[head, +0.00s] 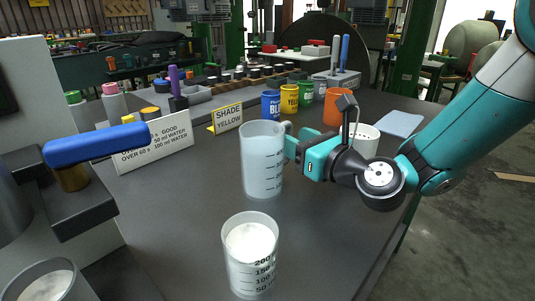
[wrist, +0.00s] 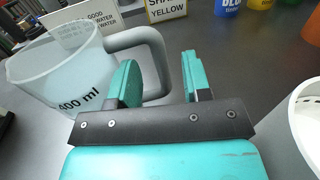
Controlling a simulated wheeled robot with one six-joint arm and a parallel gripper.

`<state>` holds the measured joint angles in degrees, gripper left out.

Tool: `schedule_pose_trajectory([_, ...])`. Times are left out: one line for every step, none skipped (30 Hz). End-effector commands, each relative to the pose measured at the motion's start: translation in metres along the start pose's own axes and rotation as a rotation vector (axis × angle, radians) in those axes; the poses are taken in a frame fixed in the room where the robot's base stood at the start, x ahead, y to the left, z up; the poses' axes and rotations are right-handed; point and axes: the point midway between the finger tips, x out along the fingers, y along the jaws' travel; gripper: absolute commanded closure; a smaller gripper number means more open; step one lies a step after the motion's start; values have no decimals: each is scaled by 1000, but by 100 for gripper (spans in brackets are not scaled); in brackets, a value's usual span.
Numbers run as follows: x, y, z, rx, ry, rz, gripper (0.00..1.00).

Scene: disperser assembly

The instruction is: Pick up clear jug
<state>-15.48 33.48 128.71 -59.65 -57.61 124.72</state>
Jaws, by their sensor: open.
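The clear jug (head: 263,160) stands upright on the grey table, a translucent pitcher with measuring marks. In the wrist view the jug (wrist: 62,75) is at the left, with its grey handle (wrist: 150,42) reaching toward my gripper. My gripper (head: 300,146) is at the jug's right side, by the handle. In the wrist view my gripper (wrist: 160,82) is open. The handle's outer part lies between the two teal fingers, or just ahead of them; I cannot tell how deep. The head view hides most of the handle behind the gripper.
A clear beaker (head: 250,255) with white contents stands in front of the jug. A white container (head: 362,140) is right of my gripper. Blue (head: 271,104), yellow (head: 289,99), green (head: 306,94) and orange (head: 337,108) cups stand behind. A sign (head: 228,118) reads "SHADE YELLOW".

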Motion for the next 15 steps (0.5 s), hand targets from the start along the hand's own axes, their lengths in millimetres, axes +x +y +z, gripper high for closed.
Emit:
schedule_pose_trajectory([8, 0, 4, -1, 0, 2, 55])
schedule_pose_trajectory([12, 0, 3, -1, 0, 2, 55])
schedule_pose_trajectory([16, 0, 3, 0, 0, 2, 55])
schedule_pose_trajectory([18, 0, 2, 0, 0, 1, 55])
schedule_pose_trajectory([19, 0, 2, 0, 0, 0, 55])
schedule_pose_trajectory([21, 0, 1, 1, 0, 0, 55])
schedule_pose_trajectory([21, 0, 1, 1, 0, 0, 55])
schedule_pose_trajectory([21, 0, 0, 1, 0, -1, 55])
schedule_pose_trajectory([21, 0, 0, 1, 0, -1, 55])
schedule_pose_trajectory([21, 0, 0, 1, 0, -1, 55])
schedule_pose_trajectory([21, 0, 0, 1, 0, -1, 55])
schedule_pose_trajectory([21, 0, 0, 1, 0, -1, 55])
schedule_pose_trajectory([21, 0, 0, 1, 0, -1, 62])
schedule_pose_trajectory([21, 0, 0, 1, 0, -1, 69])
schedule_pose_trajectory([21, 0, 0, 1, 0, 0, 78])
